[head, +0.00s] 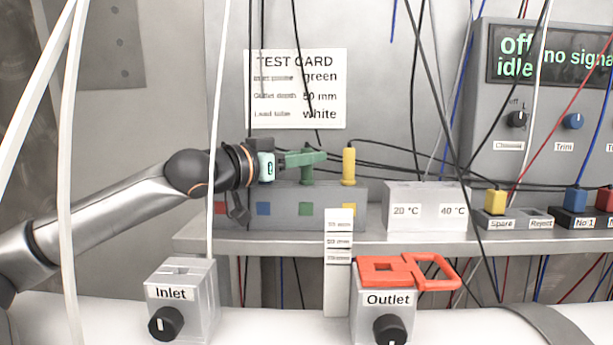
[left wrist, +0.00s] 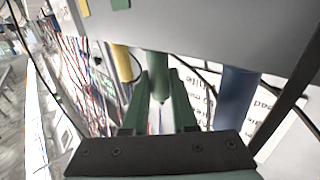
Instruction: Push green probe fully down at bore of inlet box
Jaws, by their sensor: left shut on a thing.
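The green probe (head: 307,178) stands upright in the grey probe rack (head: 335,220), above its green square. My left gripper (head: 308,158) reaches in from the left, shut on the upper part of the probe. In the left wrist view the green probe (left wrist: 156,84) lies between the two green fingers (left wrist: 160,105). The inlet box (head: 182,300) is a grey box with a black knob at lower left. Its top is clear, and the bore itself is hard to make out. My right gripper is not in view.
A yellow probe (head: 349,166) stands just right of the green one. A blue probe (left wrist: 235,97) shows in the left wrist view. The outlet box (head: 380,318) has a red-orange piece (head: 390,270) on top. White and black cables hang in front.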

